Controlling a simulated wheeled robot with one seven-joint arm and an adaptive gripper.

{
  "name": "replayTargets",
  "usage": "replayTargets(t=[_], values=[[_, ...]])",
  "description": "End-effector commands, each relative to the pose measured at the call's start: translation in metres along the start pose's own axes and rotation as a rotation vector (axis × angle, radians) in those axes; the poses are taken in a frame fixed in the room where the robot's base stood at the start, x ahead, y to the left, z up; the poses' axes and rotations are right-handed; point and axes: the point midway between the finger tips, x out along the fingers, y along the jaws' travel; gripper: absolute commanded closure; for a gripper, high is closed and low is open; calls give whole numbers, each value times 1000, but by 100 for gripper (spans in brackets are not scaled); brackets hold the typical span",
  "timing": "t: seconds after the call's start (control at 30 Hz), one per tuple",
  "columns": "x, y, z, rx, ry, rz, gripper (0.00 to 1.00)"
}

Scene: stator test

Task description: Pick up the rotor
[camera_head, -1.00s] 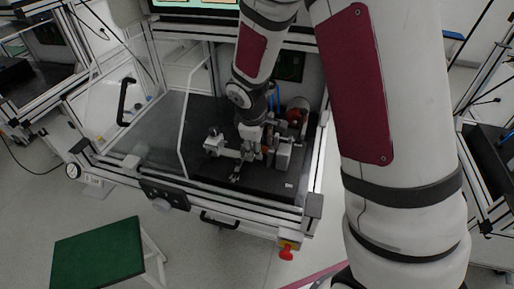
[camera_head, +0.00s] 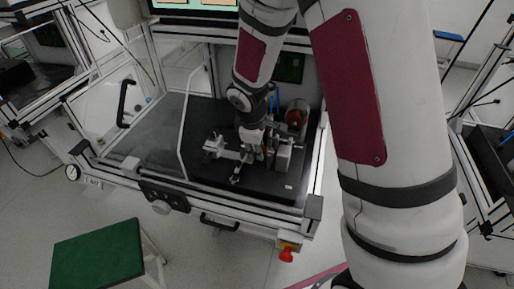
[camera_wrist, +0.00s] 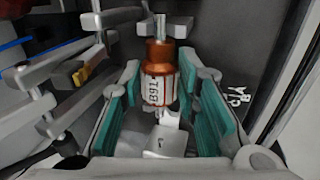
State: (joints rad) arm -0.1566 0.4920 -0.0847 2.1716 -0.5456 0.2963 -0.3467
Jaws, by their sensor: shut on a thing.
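The rotor (camera_wrist: 159,54) has a copper-coloured top winding, a steel shaft and a white label with red and black print. In the wrist view it stands upright in the picture between the teal-padded fingers of my gripper (camera_wrist: 160,84). My gripper is shut on the rotor, with a pad on either side. A pale block (camera_wrist: 165,141) shows below it. In the head view my gripper (camera_head: 247,154) is low over the dark work surface (camera_head: 220,180), among small grey fixtures. The rotor is too small and covered to make out there.
Grey fixture arms (camera_wrist: 60,75) stand close on the left in the wrist view. A red round part (camera_head: 295,117) is behind on the right in the head view. A clear door panel (camera_head: 150,125) and metal frame border the station. The front left of the surface is clear.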

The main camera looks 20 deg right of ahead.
Motion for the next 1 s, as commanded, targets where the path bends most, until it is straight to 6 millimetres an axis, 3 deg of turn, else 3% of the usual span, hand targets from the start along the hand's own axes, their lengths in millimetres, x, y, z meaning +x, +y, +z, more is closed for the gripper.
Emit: replayTargets(t=[0.27, 0.6, 1.0], values=[[-33, 11, -1, 3, 5, 4, 100], [-55, -50, 37, -4, 2, 1, 100], [-75, -99, 69, -2, 3, 0, 100]])
